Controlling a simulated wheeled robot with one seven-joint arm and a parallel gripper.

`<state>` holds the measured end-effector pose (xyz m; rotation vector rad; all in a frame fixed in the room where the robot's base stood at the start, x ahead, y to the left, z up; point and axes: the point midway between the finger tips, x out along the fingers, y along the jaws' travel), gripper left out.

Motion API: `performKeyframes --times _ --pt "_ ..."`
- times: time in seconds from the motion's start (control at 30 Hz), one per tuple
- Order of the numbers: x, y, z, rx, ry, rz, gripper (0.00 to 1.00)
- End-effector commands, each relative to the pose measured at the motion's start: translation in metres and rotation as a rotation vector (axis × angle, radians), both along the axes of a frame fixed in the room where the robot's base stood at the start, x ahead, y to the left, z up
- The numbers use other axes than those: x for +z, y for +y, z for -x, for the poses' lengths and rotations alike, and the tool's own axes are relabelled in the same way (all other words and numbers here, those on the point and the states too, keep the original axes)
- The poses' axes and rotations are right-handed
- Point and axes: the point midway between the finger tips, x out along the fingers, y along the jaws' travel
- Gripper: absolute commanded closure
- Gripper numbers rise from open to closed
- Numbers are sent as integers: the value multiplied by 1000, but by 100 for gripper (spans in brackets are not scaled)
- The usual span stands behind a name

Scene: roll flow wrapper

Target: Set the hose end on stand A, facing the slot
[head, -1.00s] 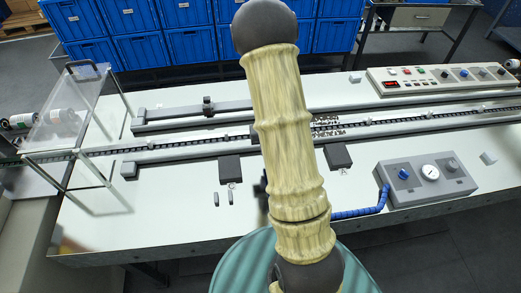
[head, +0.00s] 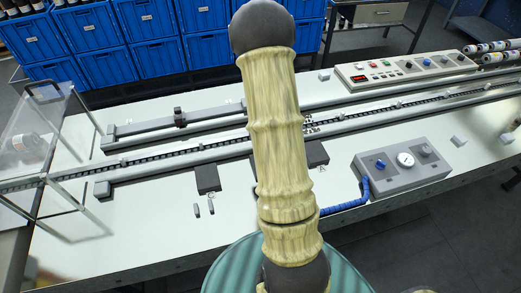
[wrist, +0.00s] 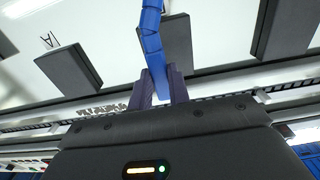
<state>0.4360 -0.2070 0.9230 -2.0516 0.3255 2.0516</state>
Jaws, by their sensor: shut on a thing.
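My gripper (wrist: 160,78) is shut on the blue hose (wrist: 151,35) in the wrist view; the hose lies between its two dark fingers. In the head view the hose (head: 345,206) runs left from the grey gauge box and goes behind my arm, which hides my gripper and the hose end. Stand A (wrist: 68,73), a dark block with an "A" printed beside it, lies left of the gripper in the wrist view. In the head view a dark block right of my arm (head: 317,154) appears to be this stand. I cannot make out the slot.
Other dark blocks stand behind the hose (wrist: 178,45) and at the right (wrist: 286,28) in the wrist view. The gauge box (head: 404,168), conveyor rail (head: 190,149), control panel (head: 405,70) and clear guard (head: 32,130) stand on the white table. Two small pins (head: 204,208) lie near its front.

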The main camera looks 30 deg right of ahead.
Motion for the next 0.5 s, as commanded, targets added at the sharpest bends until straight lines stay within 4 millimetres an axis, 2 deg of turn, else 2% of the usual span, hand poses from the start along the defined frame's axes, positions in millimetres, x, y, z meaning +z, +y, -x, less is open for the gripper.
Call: performKeyframes --times 0.5 --pt "0 -40 13 -3 -1 0 100"
